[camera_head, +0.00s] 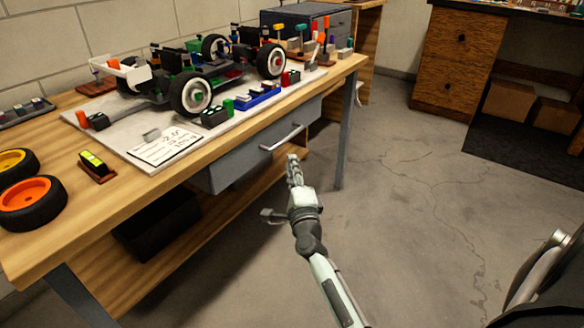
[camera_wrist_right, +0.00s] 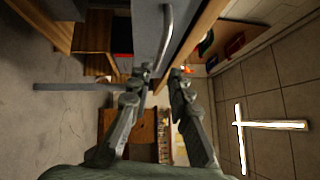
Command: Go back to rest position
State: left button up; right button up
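My right gripper (camera_head: 293,172) hangs in front of the workbench drawer (camera_head: 262,145), near its silver handle (camera_head: 282,138) and below the tabletop edge. In the right wrist view its two fingers (camera_wrist_right: 158,84) stand apart with nothing between them. The handle also shows in the right wrist view (camera_wrist_right: 164,38), just beyond the fingers. I cannot tell from these views whether the gripper touches the drawer. My left gripper is not in view.
The wooden workbench (camera_head: 110,205) holds an RC racecar (camera_head: 185,75) on a pale mat, with loose wheels (camera_head: 30,200) at the left. A wooden cabinet (camera_head: 455,60) stands at the back right. The concrete floor (camera_head: 400,190) right of the bench is clear.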

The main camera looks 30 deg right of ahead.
dwell(0.4)
